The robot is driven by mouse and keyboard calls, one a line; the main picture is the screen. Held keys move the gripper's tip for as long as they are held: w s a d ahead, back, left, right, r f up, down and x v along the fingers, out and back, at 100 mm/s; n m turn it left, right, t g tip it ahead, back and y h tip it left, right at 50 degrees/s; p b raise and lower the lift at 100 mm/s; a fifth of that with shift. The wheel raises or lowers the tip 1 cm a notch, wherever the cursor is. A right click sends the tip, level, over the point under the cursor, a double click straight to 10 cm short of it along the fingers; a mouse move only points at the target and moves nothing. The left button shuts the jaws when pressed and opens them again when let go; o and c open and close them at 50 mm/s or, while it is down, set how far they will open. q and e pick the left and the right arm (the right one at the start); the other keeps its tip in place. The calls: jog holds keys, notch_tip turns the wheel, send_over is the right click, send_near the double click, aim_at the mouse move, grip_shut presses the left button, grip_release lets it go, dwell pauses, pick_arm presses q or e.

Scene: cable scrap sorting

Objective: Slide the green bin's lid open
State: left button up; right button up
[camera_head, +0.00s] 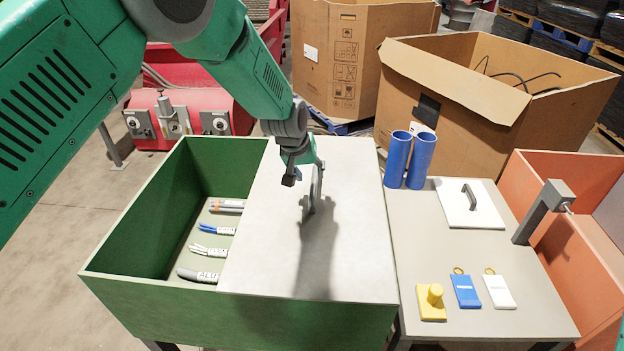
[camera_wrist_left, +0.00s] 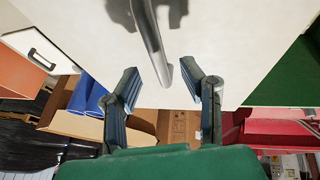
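The green bin (camera_head: 185,300) stands at left centre in the head view, its left part uncovered. Its flat pale lid (camera_head: 260,250) covers the right part; the lid also shows in the wrist view (camera_wrist_left: 240,40). A grey bar handle (camera_head: 316,194) stands up from the lid. My left gripper (camera_head: 303,178) is above the lid at this handle. In the wrist view my left gripper (camera_wrist_left: 158,70) has its fingers apart, with the handle (camera_wrist_left: 150,40) between them and gaps visible on both sides. My right gripper is in neither view.
Several cable bundles (camera_head: 212,251) lie inside the bin. Right of it, a grey table (camera_head: 430,265) holds blue tubes (camera_head: 397,160), a white plate with a handle (camera_head: 468,212), a yellow block (camera_head: 432,308) and tags. An orange bin (camera_head: 590,265) and cardboard boxes (camera_head: 480,95) stand beyond.

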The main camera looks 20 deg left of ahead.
pick_arm(q)
jog(key=v, duration=0.8)
jog(key=shift+s+a, duration=0.15)
jog(key=shift+s, duration=0.05)
jog(key=shift+r, duration=0.1)
